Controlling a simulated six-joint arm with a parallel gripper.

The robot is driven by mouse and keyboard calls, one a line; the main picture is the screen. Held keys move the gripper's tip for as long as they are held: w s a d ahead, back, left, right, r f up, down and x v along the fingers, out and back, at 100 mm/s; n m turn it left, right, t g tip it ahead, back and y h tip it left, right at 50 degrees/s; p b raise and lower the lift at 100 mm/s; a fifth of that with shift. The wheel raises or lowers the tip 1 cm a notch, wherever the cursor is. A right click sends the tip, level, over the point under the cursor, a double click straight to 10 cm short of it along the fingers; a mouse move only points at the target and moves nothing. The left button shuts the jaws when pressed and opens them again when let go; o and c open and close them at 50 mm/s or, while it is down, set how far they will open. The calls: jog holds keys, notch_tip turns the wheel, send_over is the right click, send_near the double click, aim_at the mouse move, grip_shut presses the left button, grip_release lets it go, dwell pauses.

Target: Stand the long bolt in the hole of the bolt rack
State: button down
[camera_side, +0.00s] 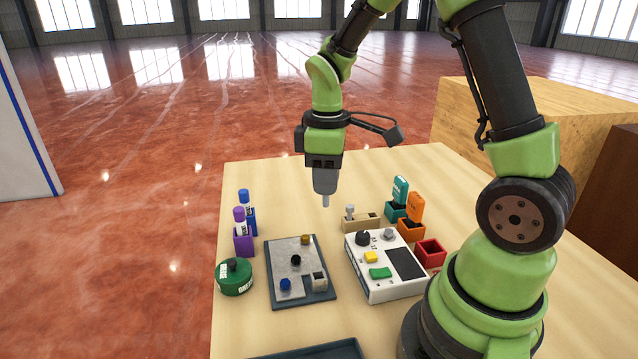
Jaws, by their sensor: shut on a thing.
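My gripper (325,188) points straight down above the table, shut on the long bolt (326,201). Only a short grey end of the bolt shows below the fingers; the rest is hidden. The bolt rack (360,224) is a small tan block on the table, below and to the right of my gripper in the picture. A grey bolt (350,211) stands upright at its left end, and a dark hole shows toward its right end. The held bolt is in the air, apart from the rack.
A white box with knob and buttons (382,283) stands right of a grey plate (318,290) with small knobs. Teal (399,190) and orange (415,207) holders and a red bin (431,252) are right of the rack.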

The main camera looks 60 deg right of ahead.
jog(key=shift+s+d+f+m, duration=0.5)
jog(key=shift+d+f, duration=1.1)
jog(key=shift+d, duration=1.15)
jog(key=shift+s+d+f+m, duration=0.35)
jog(key=shift+d+f+m, duration=0.35)
jog(key=shift+d+f, duration=1.55)
jog(key=shift+s+d+f+m, duration=0.5)
jog(key=shift+d+f, duration=0.5)
jog(key=shift+d, duration=2.3)
jog(key=shift+w+f, duration=0.1)
jog(key=shift+f, duration=1.9)
jog(key=c, duration=0.9)
grip_release()
jog(key=shift+r, duration=3.55)
